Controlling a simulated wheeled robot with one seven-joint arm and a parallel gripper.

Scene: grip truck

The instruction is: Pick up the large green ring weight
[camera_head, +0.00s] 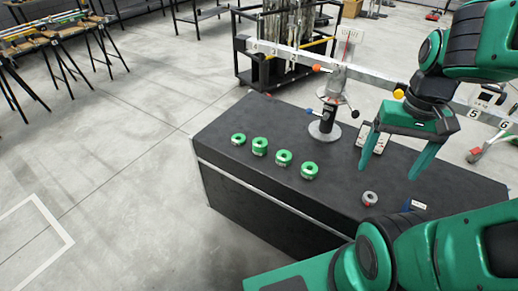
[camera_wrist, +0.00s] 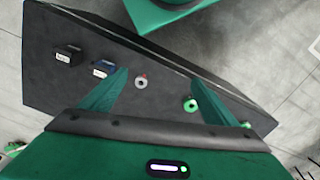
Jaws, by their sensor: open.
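Several green ring weights stand in a row on the black table (camera_head: 240,180) in the head view. The ring at the right end of the row (camera_head: 309,170) looks largest there, though it is also nearest the camera. The others are a ring at the left end (camera_head: 238,139), a taller-looking one beside it (camera_head: 259,146) and a third (camera_head: 283,158). My gripper (camera_head: 390,171) is open and empty above the table, right of the row. In the wrist view, a green ring (camera_wrist: 190,105) lies near the right finger, and another green ring is partly hidden by that finger.
A grey ring (camera_head: 370,198) lies on the table's right part; it also shows in the wrist view (camera_wrist: 141,81). A metal stand (camera_head: 327,125) carries a long numbered beam (camera_head: 375,80) behind the row. A blue item (camera_head: 408,206) lies near the table's right. Floor left of the table is clear.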

